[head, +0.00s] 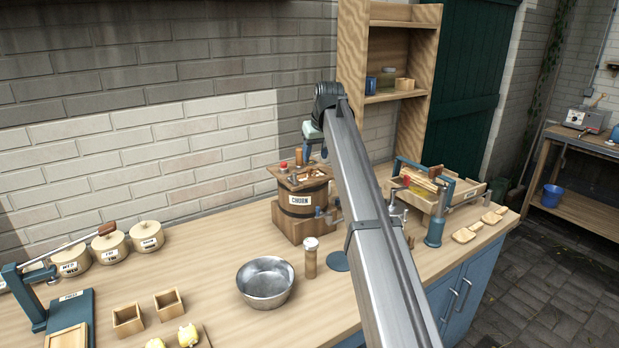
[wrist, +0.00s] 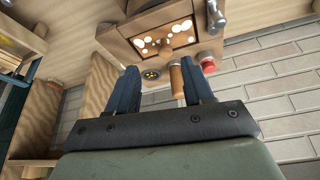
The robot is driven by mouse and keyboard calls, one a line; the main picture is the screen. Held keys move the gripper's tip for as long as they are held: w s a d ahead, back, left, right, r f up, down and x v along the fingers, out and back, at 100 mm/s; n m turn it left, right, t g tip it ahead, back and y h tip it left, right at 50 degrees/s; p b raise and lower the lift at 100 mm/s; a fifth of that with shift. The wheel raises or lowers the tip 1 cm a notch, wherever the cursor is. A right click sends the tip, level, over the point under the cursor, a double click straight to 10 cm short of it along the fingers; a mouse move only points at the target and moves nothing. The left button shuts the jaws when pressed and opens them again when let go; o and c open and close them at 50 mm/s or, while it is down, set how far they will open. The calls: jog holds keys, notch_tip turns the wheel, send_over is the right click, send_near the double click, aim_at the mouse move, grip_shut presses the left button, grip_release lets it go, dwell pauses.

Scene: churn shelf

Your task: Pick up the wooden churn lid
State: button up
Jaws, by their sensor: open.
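The wooden churn (head: 302,204), a dark barrel with a "CHURN" label, stands on the bench near the wall. Its square wooden top (head: 290,185) bears a framed opening with pale spots and a small wooden knob (wrist: 166,47), seen in the wrist view. I cannot tell where the lid's edge lies. My gripper (head: 308,152) is open above the churn; in the wrist view its blue fingers (wrist: 161,84) point toward the top. A brown wooden handle (wrist: 176,78) shows between the fingers in that view; I see no contact.
A red knob (wrist: 207,65) and metal fittings sit on the churn top's edge. A metal bowl (head: 265,284) and a wooden shaker with a pale cap (head: 310,260) stand in front. A tall shelf (head: 352,50) is behind; a wooden press tray (head: 455,190) is right.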

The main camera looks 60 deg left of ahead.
aim_at(310, 168)
jog(key=shift+s+x, duration=0.2)
jog(key=shift+x, duration=1.3)
jog(key=shift+s+x, duration=0.15)
jog(key=shift+x, duration=1.3)
jog(key=shift+a+r, duration=0.1)
jog(key=shift+a, duration=0.1)
jog(key=shift+c, duration=0.4)
grip_shut()
